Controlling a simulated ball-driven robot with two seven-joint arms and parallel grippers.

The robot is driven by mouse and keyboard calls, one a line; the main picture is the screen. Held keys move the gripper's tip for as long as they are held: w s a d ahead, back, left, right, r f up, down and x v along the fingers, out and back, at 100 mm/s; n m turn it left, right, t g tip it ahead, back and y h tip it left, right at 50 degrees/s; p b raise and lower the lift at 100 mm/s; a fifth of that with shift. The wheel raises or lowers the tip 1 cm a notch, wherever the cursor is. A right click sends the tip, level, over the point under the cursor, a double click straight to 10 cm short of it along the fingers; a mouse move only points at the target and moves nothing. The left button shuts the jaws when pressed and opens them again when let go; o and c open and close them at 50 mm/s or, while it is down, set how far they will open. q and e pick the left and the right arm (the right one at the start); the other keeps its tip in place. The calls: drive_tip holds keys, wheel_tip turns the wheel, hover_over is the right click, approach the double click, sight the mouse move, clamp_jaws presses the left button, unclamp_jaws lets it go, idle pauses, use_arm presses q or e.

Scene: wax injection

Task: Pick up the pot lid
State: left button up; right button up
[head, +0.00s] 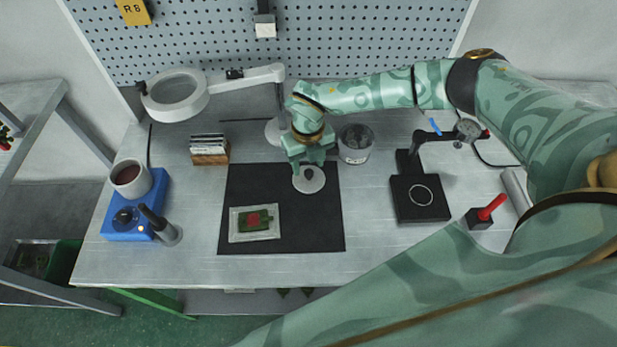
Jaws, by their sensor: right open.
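The pot lid (314,186) is a round, light grey disc with a small dark knob near its middle. It lies on the upper right part of the black mat (295,240). My right gripper (307,163) points down at the lid's far edge and is open, with its fingers close to the knob. The gripper partly hides the far side of the lid, and I cannot tell whether the fingers touch it. The pot (146,182) with dark red wax stands uncovered on a blue heater (124,222) at the left. My left gripper is not in view.
A grey can (355,145) stands just right of my right gripper. A magnifier lamp (176,95) reaches over the back left. A tray (236,236) with a green and red piece lies on the mat. A black stand (420,198) is to the right. The mat's lower right is clear.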

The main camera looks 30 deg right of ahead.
sight(309, 172)
wheel_tip(309, 172, down, 4)
drive_tip(key=shift+w+d+b, duration=0.1)
drive_tip(key=shift+d+b, duration=0.05)
drive_tip(key=shift+b, duration=0.25)
clamp_jaws()
drive_tip(key=shift+r, duration=0.1)
